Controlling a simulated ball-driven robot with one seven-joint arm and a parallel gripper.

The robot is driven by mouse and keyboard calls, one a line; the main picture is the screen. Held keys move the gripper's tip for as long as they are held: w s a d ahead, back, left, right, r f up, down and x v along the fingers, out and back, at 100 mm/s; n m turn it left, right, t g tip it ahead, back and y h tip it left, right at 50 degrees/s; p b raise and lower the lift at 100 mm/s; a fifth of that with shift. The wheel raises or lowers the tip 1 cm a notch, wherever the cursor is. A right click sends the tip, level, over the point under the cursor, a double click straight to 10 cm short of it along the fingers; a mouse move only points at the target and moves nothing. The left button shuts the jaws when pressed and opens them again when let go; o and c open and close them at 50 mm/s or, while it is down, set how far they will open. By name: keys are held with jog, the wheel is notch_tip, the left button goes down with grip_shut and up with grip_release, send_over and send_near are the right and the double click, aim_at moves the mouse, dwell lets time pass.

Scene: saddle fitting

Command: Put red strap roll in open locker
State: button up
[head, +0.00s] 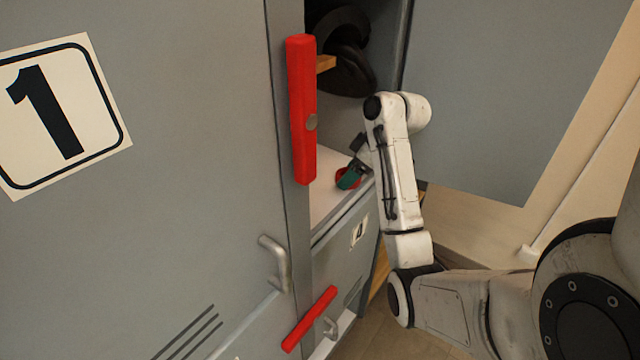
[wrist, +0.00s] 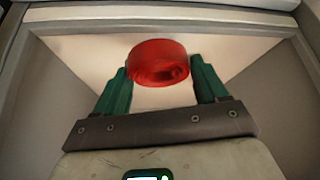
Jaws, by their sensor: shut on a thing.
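The red strap roll (wrist: 158,62) is between the two green fingers of my gripper (wrist: 160,76) in the wrist view, and the fingers are shut on it. In the head view my gripper (head: 349,179) is at the opening of the open locker (head: 325,190), over the front part of its pale floor. Only a little red of the roll shows there, beside the green finger. The wrist view shows the pale locker floor beyond the roll and grey walls on both sides. I cannot tell whether the roll touches the floor.
The open locker's grey door (head: 490,90) is swung out to the right. A dark saddle (head: 348,70) sits on a wooden support above my gripper. Closed locker door 1 (head: 150,220) fills the left, with a red bar (head: 301,110) at its edge. Locker 4 (head: 350,245) is below.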

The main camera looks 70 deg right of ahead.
aim_at(341, 172)
jog(key=w, duration=0.7)
jog(key=shift+w+a+r, duration=0.1)
jog(key=shift+w, duration=0.2)
jog(key=shift+w+f, duration=0.1)
jog(key=shift+f, duration=1.75)
jog(key=o, duration=1.1)
jog(key=shift+f, duration=0.1)
jog(key=shift+o, duration=0.2)
jog(key=p+v, duration=0.4)
jog(key=v, duration=0.6)
jog(key=shift+r, duration=0.4)
jog(key=shift+p+v, duration=0.65)
jog(key=shift+v, duration=0.15)
jog(key=shift+f, duration=0.1)
